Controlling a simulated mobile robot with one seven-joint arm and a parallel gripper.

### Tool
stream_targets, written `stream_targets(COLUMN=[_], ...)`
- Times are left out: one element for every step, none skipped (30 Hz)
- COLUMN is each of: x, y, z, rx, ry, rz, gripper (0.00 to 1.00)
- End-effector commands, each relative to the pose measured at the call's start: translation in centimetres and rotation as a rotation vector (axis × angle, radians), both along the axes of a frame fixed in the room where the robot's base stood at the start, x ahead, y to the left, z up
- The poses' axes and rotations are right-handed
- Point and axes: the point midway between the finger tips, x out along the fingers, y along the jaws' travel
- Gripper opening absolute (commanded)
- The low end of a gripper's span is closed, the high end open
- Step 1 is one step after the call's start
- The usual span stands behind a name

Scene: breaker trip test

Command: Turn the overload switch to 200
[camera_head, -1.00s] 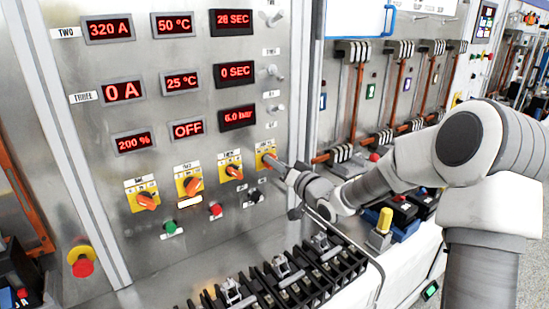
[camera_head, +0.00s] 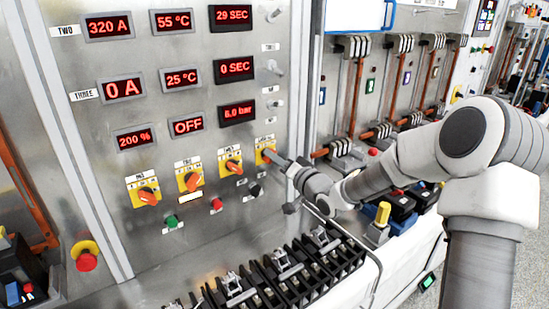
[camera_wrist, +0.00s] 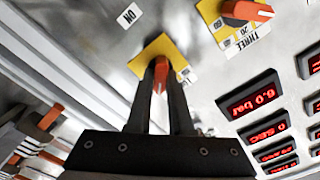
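Several rotary switches with orange knobs on yellow plates form a row on the grey panel. The far right switch (camera_head: 264,150) has my gripper (camera_head: 274,157) at its knob; it also shows in the wrist view (camera_wrist: 142,67). There the two dark fingers of my gripper (camera_wrist: 162,75) are close on either side of its orange knob, which partly shows between the tips. The other switches are the far left one (camera_head: 145,194), the second (camera_head: 189,180) and the third (camera_head: 231,164). Their small labels are too blurred to tell which is overload. A red display (camera_head: 134,140) reads 200 %.
Red, green and black buttons sit below the switches, with a green one (camera_head: 172,222) among them. An emergency stop (camera_head: 86,258) is at lower left. A black terminal row (camera_head: 290,270) lies on the bench below. Black and blue devices (camera_head: 390,212) stand to the right.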

Motion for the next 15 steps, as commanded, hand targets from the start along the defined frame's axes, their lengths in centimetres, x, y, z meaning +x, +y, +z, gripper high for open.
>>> stream_targets(x=[-0.03, -0.02, -0.02, -0.02, -0.01, -0.01, -0.02, 0.00, -0.01, 0.00, -0.01, -0.01, -0.04, -0.09, -0.23], y=[-0.03, -0.03, -0.02, -0.03, -0.02, -0.02, -0.01, -0.01, -0.01, -0.01, -0.01, -0.01, -0.03, -0.08, -0.20], z=[-0.11, -0.10, -0.09, -0.08, -0.08, -0.06, -0.06, -0.05, -0.04, -0.04, -0.03, -0.03, -0.02, -0.03, -0.03], rx=[-0.001, -0.001, -0.001, -0.001, -0.001, -0.001, -0.001, -0.001, -0.001, -0.001, -0.001, -0.001, -0.001, -0.001, -0.001], ry=[0.002, 0.002, 0.001, 0.001, 0.001, 0.001, 0.001, 0.001, 0.001, 0.001, 0.000, -0.001, -0.001, 0.000, 0.000], rz=[-0.001, -0.001, 0.000, 0.000, 0.000, 0.000, 0.000, 0.000, 0.000, 0.000, -0.001, 0.000, 0.000, -0.001, -0.001], gripper=[0.28, 0.33, 0.40, 0.46, 0.49, 0.49, 0.49, 0.49, 0.49, 0.49, 0.49, 0.49, 0.49, 0.49, 0.49])
